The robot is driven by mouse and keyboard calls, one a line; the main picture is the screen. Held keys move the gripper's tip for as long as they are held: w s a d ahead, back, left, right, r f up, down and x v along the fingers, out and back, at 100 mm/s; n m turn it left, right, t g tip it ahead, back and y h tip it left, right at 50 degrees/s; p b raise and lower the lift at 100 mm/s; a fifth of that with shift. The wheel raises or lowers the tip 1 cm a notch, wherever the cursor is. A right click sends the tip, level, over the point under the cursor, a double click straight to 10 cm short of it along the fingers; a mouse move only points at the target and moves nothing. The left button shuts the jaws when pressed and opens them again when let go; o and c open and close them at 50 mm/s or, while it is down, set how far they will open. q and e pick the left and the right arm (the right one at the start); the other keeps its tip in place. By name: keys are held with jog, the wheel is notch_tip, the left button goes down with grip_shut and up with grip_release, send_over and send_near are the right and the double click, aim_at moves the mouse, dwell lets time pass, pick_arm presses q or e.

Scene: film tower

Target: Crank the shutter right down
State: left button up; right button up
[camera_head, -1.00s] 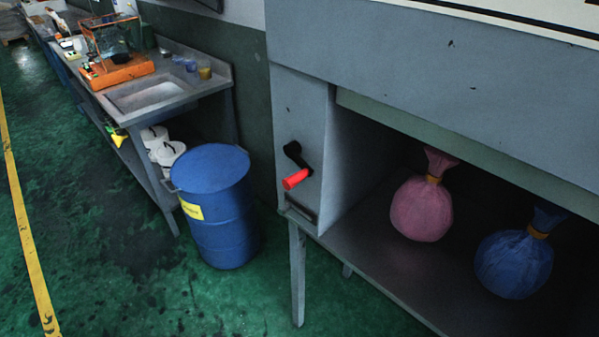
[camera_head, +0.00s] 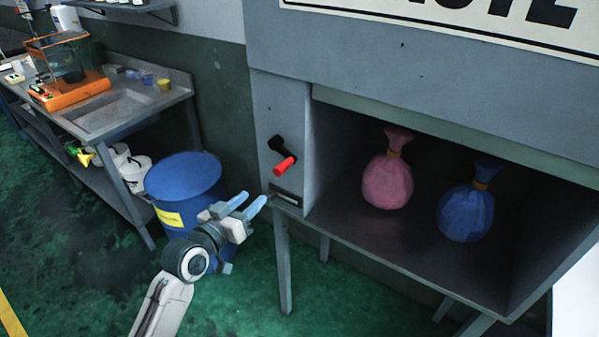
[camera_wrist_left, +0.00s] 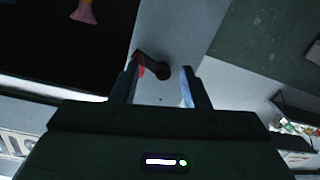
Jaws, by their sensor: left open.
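The crank (camera_head: 282,156) has a black arm and a red handle, and sits on the grey side panel of the cabinet. The shutter's pale lower edge (camera_head: 345,100) shows high at the top of the opening, which is wide open. My left gripper (camera_head: 254,204) is open and empty, below and left of the crank, apart from it. In the left wrist view the crank (camera_wrist_left: 152,66) shows beyond and between my two fingers, its red handle partly hidden by one finger. My right gripper is not in view.
A pink bag (camera_head: 387,181) and a blue bag (camera_head: 466,212) stand inside the cabinet. A blue drum (camera_head: 185,178) stands behind my left arm. A sink bench (camera_head: 130,112) is at the left. A slot plate (camera_head: 287,198) lies below the crank.

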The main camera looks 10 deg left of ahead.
aim_at(274, 175)
pick_arm(q)
notch_tip(274, 175, up, 4)
jog(key=s+d+h, duration=0.1)
jog(key=d, duration=0.1)
jog(key=shift+m, duration=0.3)
jog(key=p+x, duration=0.3)
jog(key=x, duration=0.6)
jog(key=shift+w, duration=0.3)
jog(key=shift+w+d, duration=0.25)
jog(key=shift+w, duration=0.4)
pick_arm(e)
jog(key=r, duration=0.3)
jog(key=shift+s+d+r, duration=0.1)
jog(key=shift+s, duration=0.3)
pick_arm(q)
jog(key=shift+c, duration=0.8)
grip_shut()
